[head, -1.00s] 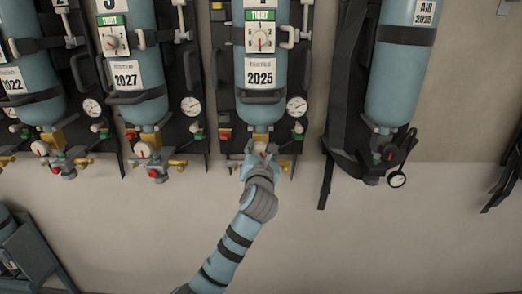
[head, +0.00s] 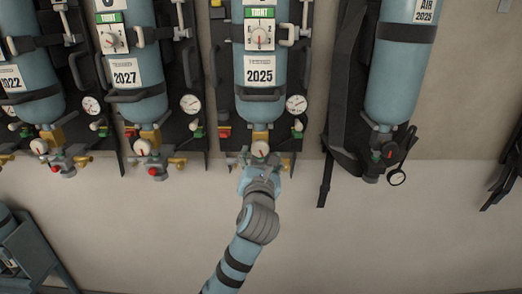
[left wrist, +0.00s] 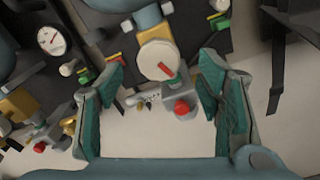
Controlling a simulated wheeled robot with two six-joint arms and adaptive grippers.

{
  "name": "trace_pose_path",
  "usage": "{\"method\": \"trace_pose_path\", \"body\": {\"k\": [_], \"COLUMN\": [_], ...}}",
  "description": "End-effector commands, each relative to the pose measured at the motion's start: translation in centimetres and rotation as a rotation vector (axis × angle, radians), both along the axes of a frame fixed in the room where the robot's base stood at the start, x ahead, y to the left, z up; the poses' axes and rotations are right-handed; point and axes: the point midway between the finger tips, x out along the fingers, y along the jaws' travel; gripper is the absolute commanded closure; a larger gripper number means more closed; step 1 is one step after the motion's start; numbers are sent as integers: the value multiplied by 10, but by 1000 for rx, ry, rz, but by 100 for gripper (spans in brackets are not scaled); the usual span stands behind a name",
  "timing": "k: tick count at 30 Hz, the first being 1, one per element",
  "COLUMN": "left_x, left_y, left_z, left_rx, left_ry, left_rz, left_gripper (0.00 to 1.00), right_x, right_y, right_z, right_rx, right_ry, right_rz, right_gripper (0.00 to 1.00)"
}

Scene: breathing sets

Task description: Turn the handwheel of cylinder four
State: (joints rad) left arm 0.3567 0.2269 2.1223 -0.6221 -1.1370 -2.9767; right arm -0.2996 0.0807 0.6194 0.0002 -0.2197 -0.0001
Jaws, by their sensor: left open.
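The blue cylinder labelled 2025 (head: 259,100) hangs upright on the wall; its number is not in view. Its handwheel (head: 260,148), a pale round disc with a red mark, sits on the valve below it. In the left wrist view the handwheel (left wrist: 158,62) is just beyond the fingers, near the middle, its red mark slanted. My left gripper (left wrist: 165,92) is open and empty, its green-padded fingers spread to either side below the disc. In the head view the left gripper (head: 258,170) is just below the handwheel, apart from it. My right gripper is not in view.
A red knob (left wrist: 183,107) shows between the fingers. A pressure gauge (head: 296,104) sits right of the cylinder. The 2027 cylinder (head: 128,110) hangs to the left and an AIR cylinder (head: 396,85) to the right.

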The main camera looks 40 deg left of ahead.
Motion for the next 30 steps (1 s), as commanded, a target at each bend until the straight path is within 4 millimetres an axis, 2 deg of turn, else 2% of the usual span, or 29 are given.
{"method": "trace_pose_path", "body": {"k": [4, 11, 13, 16, 19, 20, 21, 22, 26, 30], "left_x": [-12, -13, -13, -11, -12, -13, -16, -18, -28, -40], "left_y": [-9, -9, -9, -15, -25, -28, -33, -36, -43, -48], "left_z": [0, -1, -7, -36, -76, -87, -98, -100, -101, -91], "left_rx": [-1, 0, 0, -22, -66, -135, -285, -406, -942, -1593], "left_ry": [-3, -3, -4, -12, -63, -133, -285, -403, -907, -1452], "left_rz": [-1, 0, 0, -8, -13, -16, -22, -29, -98, -259], "left_gripper": [40, 40, 40, 40, 40, 40, 40, 40, 40, 40], "right_x": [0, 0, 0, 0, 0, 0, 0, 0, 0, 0], "right_y": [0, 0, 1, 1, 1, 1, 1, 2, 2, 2], "right_z": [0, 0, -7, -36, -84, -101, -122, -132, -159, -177], "right_rx": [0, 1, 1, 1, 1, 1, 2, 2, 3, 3], "right_ry": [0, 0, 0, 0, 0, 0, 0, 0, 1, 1], "right_rz": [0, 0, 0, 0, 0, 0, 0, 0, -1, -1], "right_gripper": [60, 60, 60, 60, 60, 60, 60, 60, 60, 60]}}
